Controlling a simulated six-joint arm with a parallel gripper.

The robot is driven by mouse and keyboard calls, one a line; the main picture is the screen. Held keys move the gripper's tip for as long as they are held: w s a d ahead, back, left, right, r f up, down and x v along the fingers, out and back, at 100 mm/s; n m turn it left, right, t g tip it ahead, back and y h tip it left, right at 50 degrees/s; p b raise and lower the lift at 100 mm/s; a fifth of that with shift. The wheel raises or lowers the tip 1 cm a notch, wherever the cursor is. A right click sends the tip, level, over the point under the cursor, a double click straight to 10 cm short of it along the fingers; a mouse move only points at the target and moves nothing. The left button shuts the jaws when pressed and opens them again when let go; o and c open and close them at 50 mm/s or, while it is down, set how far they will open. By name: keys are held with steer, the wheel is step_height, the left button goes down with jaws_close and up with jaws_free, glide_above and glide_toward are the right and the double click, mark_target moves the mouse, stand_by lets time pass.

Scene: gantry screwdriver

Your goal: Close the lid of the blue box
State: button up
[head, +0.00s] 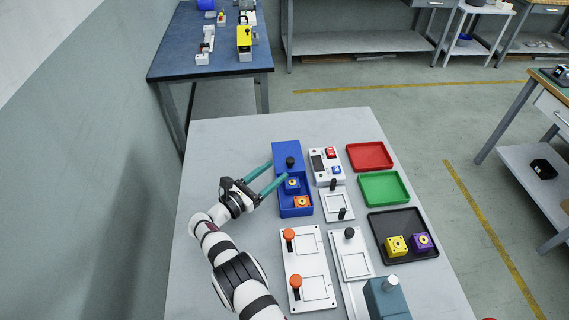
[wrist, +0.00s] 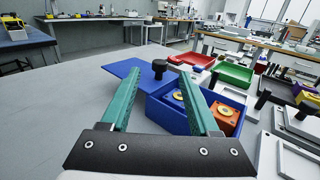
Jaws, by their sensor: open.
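The blue box (head: 295,211) sits on the grey table with its near part uncovered. A blue cube (head: 292,185) and an orange cube (head: 302,202) show inside; both also show in the wrist view. Its flat blue lid (head: 286,149) lies slid toward the far end, with a black knob (head: 290,161) near its near edge. My gripper (head: 278,171) is open and empty, reaching in from the left. In the wrist view the knob (wrist: 159,68) appears between the green fingertips (wrist: 158,76), seemingly a little beyond them. Whether a finger touches the box is unclear.
Right of the box are a white switch panel (head: 318,181), a red tray (head: 369,155), a green tray (head: 383,187) and a black tray (head: 380,228) with yellow and purple cubes. White fixtures (head: 303,249) stand nearer. The table's left side (head: 215,155) is clear.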

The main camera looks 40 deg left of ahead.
mark_target(287, 162)
steer(key=w, duration=0.5)
steer(key=shift+d, duration=0.3)
jaws_close()
stand_by(1.0)
